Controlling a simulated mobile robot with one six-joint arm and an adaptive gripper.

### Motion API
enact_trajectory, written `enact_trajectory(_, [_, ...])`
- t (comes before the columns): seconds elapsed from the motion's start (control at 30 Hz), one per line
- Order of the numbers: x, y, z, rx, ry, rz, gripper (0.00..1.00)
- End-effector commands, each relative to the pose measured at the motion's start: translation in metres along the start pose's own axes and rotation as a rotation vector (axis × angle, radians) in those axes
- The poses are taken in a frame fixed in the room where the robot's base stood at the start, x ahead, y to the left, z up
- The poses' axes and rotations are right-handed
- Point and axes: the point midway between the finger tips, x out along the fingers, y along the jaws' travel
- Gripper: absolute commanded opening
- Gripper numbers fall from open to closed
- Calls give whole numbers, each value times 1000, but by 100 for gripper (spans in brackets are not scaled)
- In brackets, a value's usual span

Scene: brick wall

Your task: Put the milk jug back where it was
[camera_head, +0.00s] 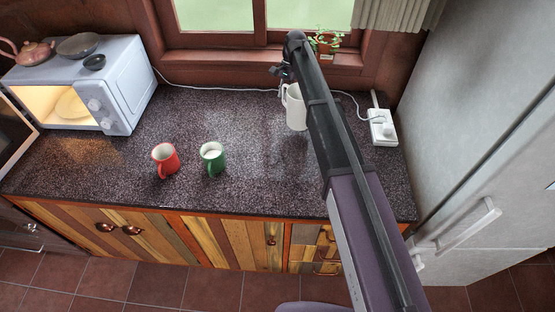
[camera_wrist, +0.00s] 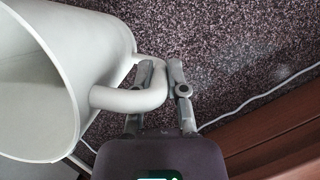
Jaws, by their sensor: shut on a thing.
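The white milk jug (camera_head: 294,110) is at the back of the dark speckled counter (camera_head: 240,120), partly hidden behind my arm. It looks upright there; I cannot tell whether its base touches the counter. In the wrist view the jug (camera_wrist: 60,70) fills the left side, with its wide mouth toward the camera. My gripper (camera_wrist: 160,72) is shut on the jug's handle, with one finger on each side of it. In the head view my gripper (camera_head: 283,74) is small and partly hidden at the arm's end.
A white socket block (camera_head: 383,128) and cable lie at the right. A potted plant (camera_head: 326,43) sits by the window.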

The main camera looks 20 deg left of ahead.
Motion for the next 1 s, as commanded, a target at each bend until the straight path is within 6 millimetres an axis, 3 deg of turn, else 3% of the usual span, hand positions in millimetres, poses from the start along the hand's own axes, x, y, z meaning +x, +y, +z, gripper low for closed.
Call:
enact_trajectory(0.27, [16,21,34,94,13,-36,0])
enact_trajectory(1.0, [78,110,172,577,8,-242,0])
